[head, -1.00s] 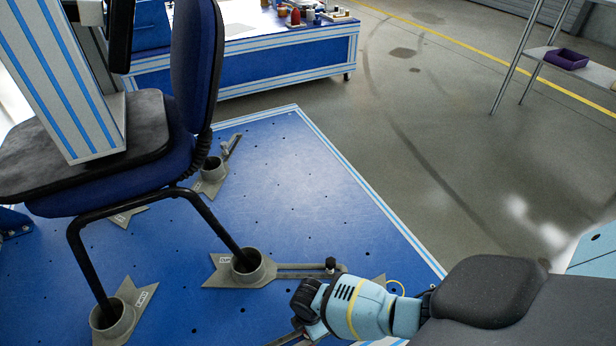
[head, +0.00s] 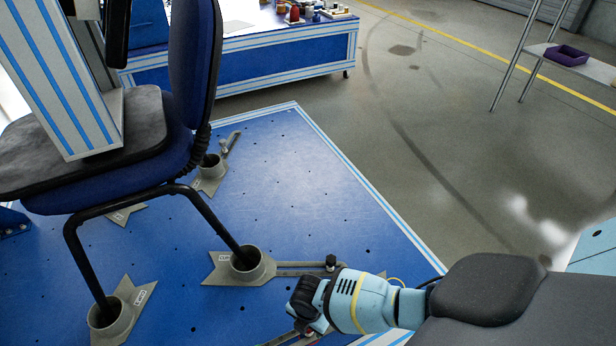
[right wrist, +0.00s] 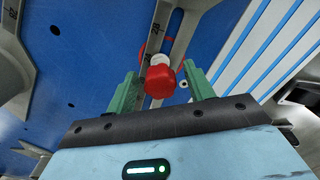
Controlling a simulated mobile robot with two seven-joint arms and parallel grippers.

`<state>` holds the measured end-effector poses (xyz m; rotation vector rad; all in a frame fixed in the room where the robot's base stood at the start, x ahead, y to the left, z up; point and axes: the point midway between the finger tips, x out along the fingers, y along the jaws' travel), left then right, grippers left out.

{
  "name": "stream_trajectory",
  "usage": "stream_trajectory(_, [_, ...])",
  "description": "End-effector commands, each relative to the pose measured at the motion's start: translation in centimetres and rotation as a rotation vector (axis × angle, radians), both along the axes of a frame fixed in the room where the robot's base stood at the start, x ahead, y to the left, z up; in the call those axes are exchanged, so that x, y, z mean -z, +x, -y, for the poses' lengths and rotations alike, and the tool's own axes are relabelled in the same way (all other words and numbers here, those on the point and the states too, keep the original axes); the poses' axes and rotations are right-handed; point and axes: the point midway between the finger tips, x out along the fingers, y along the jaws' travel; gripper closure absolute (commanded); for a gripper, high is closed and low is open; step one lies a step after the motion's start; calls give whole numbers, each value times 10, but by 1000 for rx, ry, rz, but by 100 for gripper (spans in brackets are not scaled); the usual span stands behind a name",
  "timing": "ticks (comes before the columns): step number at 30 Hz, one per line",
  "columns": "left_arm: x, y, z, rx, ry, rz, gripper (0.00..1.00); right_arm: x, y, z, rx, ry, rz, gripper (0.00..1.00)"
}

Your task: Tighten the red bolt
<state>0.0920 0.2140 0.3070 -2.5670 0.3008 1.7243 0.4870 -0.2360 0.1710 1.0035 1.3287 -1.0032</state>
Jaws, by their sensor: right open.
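The red bolt (right wrist: 160,80) has a lobed red knob and shows in the right wrist view, at a slotted grey bracket arm (right wrist: 155,40) on the blue platform. My right gripper (right wrist: 163,82) is open, with its green fingers on either side of the red knob. I cannot tell whether either finger touches it. In the head view my right gripper (head: 305,315) is low over the platform, and its wrist hides most of the bolt there. My left gripper is not in view.
A blue chair (head: 190,80) stands with its black legs in grey cup brackets (head: 240,268) on the blue platform (head: 300,190). A dark bolt (head: 331,261) sits on a nearby bracket arm. A workbench (head: 240,65) and a shelf with a purple bin (head: 567,55) stand behind.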

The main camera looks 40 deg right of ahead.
Motion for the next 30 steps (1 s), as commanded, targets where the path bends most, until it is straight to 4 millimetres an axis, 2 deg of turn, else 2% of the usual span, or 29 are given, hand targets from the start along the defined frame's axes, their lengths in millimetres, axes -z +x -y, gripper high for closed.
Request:
stream_trajectory(6, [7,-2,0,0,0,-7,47,1,1,0,-225,-1,0,47])
stream_trajectory(17, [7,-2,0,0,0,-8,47,0,1,0,-272,0,0,47])
stream_trajectory(24, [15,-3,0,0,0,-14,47,2,1,0,-526,-1,0,47])
stream_trajectory(30, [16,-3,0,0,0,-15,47,0,1,0,-608,-1,0,47])
